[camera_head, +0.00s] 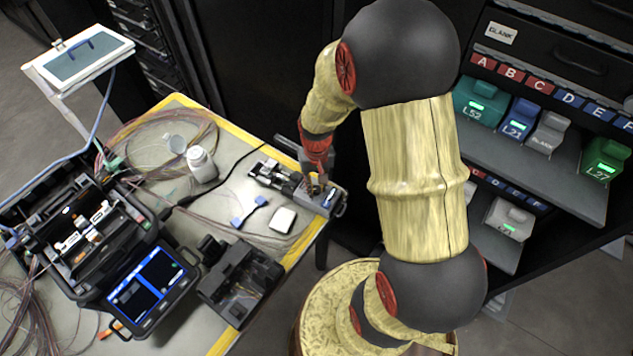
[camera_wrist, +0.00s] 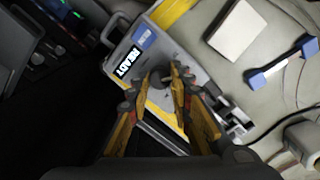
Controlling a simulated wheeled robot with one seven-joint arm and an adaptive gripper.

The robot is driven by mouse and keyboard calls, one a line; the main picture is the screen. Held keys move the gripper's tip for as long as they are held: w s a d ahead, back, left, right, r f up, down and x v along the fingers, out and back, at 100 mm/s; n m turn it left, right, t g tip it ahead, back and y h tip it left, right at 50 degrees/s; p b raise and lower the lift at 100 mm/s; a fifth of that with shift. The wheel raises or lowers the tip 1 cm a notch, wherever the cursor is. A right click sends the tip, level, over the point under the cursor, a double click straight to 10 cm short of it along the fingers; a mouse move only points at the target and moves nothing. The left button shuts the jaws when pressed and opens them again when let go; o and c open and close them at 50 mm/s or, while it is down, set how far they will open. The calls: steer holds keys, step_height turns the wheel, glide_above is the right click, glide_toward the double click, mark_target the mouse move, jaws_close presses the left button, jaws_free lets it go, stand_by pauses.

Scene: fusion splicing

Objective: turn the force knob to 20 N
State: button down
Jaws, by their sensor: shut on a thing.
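The force knob (camera_wrist: 159,79) is a small dark knob on top of a grey tester (camera_wrist: 198,72) with a "READY" display (camera_wrist: 127,62). My gripper (camera_wrist: 166,76) has its yellow-and-black fingers closed around the knob in the wrist view. The fingers hide part of the knob, and no scale or force value is readable. In the head view the tester (camera_head: 327,199) sits at the table's right corner, and my gripper (camera_head: 314,188) reaches down onto it, mostly hidden by its own red wrist part.
A white square pad (camera_head: 282,219) and a blue-ended piece (camera_head: 249,210) lie left of the tester. A black device (camera_head: 240,282) stands near the table's front edge. A splicer case with a lit screen (camera_head: 147,285) is further left. A shelf with labelled modules (camera_head: 478,103) stands right.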

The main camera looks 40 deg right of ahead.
mark_target(316, 188)
steer(key=shift+m+p, duration=0.85)
steer(key=shift+m, duration=1.35)
steer(key=c, duration=1.6)
jaws_free()
step_height(316, 188, up, 12)
